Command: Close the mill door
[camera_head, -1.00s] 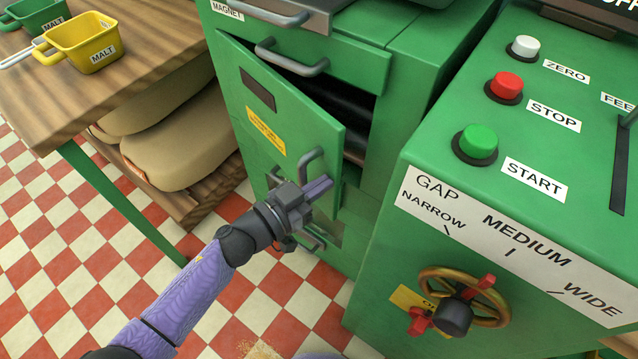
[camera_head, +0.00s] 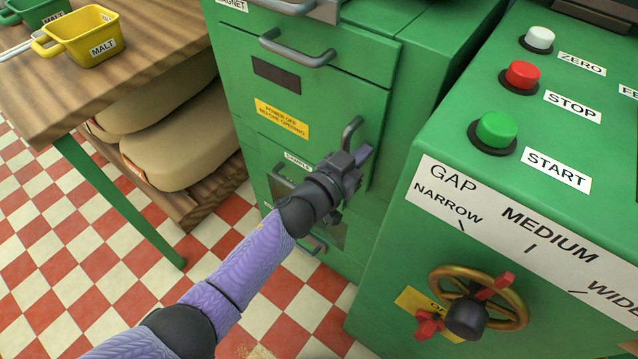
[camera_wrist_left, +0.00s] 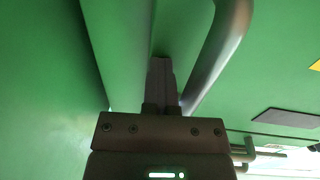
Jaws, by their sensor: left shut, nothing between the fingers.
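The green mill door (camera_head: 318,105) with a yellow warning label stands flush, or nearly flush, with the front of the green mill cabinet; no dark opening shows beside it. Its grey handle (camera_head: 350,131) is on the right side of the door. My left gripper (camera_head: 364,156) is shut and empty at the door's right edge, just below and right of the handle. In the left wrist view the shut fingers (camera_wrist_left: 161,82) point at the green surface, with the grey handle (camera_wrist_left: 222,50) close on their right. Whether they touch it I cannot tell. My right gripper is not in view.
The green control cabinet (camera_head: 400,250) with buttons and a brass handwheel (camera_head: 478,297) stands close on the right. A wooden table (camera_head: 120,75) with a yellow malt scoop (camera_head: 85,38) is on the left, with sacks (camera_head: 165,145) below. Checkered floor lies between.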

